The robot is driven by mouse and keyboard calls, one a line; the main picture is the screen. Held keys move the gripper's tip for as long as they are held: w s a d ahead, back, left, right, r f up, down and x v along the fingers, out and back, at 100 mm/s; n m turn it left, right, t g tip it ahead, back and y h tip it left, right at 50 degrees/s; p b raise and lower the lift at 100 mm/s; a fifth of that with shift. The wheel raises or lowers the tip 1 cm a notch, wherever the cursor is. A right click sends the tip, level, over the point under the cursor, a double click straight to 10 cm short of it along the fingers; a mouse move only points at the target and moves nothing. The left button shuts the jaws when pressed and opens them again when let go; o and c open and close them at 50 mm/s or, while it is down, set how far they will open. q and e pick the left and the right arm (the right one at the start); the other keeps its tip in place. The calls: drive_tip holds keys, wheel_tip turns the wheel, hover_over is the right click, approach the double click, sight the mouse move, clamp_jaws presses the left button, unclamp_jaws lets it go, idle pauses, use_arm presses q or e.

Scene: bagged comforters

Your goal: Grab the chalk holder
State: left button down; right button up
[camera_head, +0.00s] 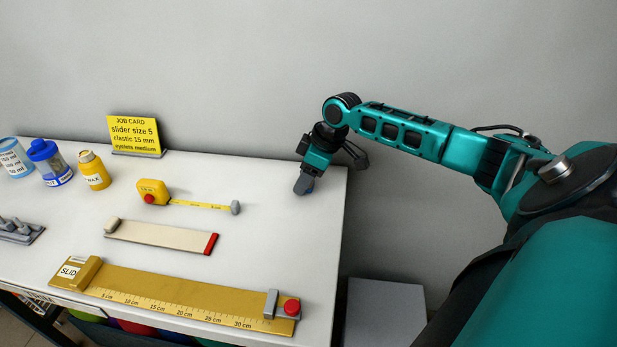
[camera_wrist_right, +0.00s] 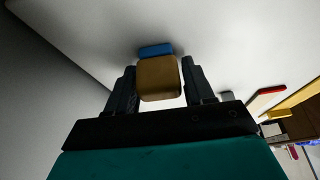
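My right gripper (camera_head: 303,184) is low over the far right corner of the white table, pointing down. In the right wrist view, a brown block with a blue end (camera_wrist_right: 158,78), which looks like the chalk holder, lies between the two fingers of that gripper (camera_wrist_right: 160,80). The fingers are close to its sides, and a thin light gap shows low on the right. I cannot tell whether they press on it. In the head view the gripper mostly hides it; only a bluish bit shows. My left gripper is not in view.
On the white table (camera_head: 270,215) lie a yellow tape measure (camera_head: 153,190), a cream strip with a red end (camera_head: 160,235) and a long gold ruler (camera_head: 180,292). Bottles (camera_head: 94,171) and a yellow job card (camera_head: 134,132) stand at the back left. A grey box (camera_head: 384,312) stands right of the table.

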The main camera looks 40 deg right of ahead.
drive_tip(key=c, duration=0.6)
drive_tip(key=shift+r, duration=0.15)
